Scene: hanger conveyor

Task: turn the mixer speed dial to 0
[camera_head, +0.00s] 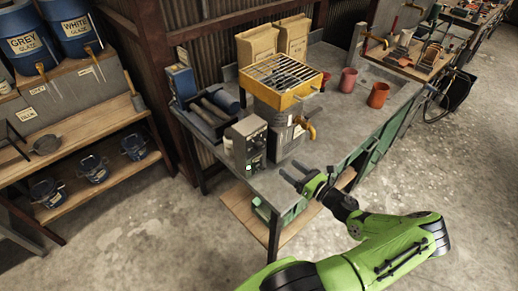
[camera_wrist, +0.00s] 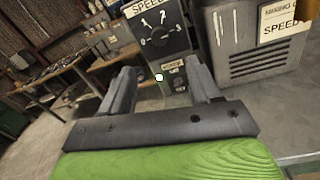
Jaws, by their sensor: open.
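The mixer speed dial (camera_wrist: 158,35) is a dark round knob on the front of a grey control box, under a label reading SPEED. Pale marks stand around it; I cannot tell which one it points to. The control box (camera_head: 246,145) stands at the bench's front edge, and its dial is too small to make out in the head view. My gripper (camera_head: 291,172) is open and empty, apart from the box and to its right in the head view. In the wrist view its two fingers (camera_wrist: 162,75) point toward the box, with the dial above the gap between them.
The mixer (camera_head: 280,85) with a yellow grated hopper stands behind the control box. A smaller labelled switch (camera_wrist: 175,75) is below the dial. Reddish cups (camera_head: 378,95) and paper bags (camera_head: 257,44) stand on the bench. The floor in front is clear.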

